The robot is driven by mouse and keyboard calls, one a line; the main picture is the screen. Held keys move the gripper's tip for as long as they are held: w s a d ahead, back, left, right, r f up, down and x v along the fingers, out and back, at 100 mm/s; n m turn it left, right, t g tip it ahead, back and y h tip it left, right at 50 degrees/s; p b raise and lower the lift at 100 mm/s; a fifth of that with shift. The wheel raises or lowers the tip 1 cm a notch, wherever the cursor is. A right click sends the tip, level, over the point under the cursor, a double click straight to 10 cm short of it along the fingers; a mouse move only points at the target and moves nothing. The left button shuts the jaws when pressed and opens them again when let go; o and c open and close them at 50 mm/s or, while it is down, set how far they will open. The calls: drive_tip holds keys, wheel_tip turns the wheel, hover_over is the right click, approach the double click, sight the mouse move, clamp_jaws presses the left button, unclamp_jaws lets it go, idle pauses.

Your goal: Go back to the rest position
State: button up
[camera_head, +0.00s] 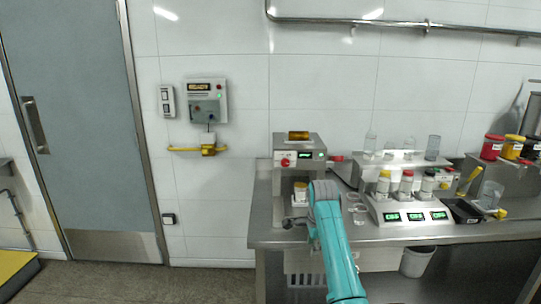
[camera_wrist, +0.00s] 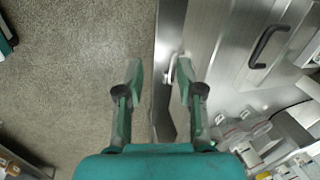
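My gripper (camera_wrist: 159,78) shows in the wrist view with its two green fingers spread apart and nothing between them. Behind the fingers are the grey floor (camera_wrist: 80,70) on the left and a steel surface edge (camera_wrist: 168,35) on the right. In the head view my teal arm reaches up from the bottom, in front of the steel bench (camera_head: 455,232).
A dispenser-like machine (camera_head: 300,152) stands at the bench's left end. A unit with green displays (camera_head: 405,216) holds several capped jars. Red, yellow and black containers (camera_head: 492,147) stand at right. A black handle (camera_wrist: 268,46) shows in the wrist view. Floor left of the bench is clear.

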drive_tip(key=s+d+f+n+t, duration=0.15)
drive_tip(key=s+f, duration=0.35)
drive_tip(key=f, duration=0.7)
drive_tip(key=s+f+n+t, duration=0.1)
drive_tip(key=s+f+n, duration=0.1)
drive_tip(key=s+f, duration=0.65)
drive_tip(key=s+d+f+n+t, duration=0.1)
drive_tip(key=s+f+n+t, duration=0.1)
drive_tip(key=s+f, duration=0.6)
drive_tip(key=s+d+f+n+t, duration=0.1)
drive_tip(key=s+f+n, duration=0.3)
drive_tip(key=s, duration=0.6)
drive_tip(key=s+r+n+t, duration=0.1)
drive_tip(key=s+r+t, duration=0.1)
drive_tip(key=s, duration=0.9)
drive_tip(key=s+r+n+t, duration=0.1)
drive_tip(key=s+r+n, duration=0.15)
drive_tip(key=s, duration=0.85)
drive_tip(key=s+r+n+t, duration=0.1)
drive_tip(key=s+r, duration=0.7)
drive_tip(key=r, duration=0.2)
drive_tip(key=s+d+r+n+t, duration=0.1)
drive_tip(key=s+r+n+t, duration=0.1)
drive_tip(key=s+r, duration=0.5)
wheel_tip(320, 180, up, 4)
drive_tip(key=shift+s+n, duration=0.3)
drive_tip(key=shift+s, duration=0.05)
drive_tip(key=shift+d+t, duration=0.1)
drive_tip(key=shift+t, duration=0.15)
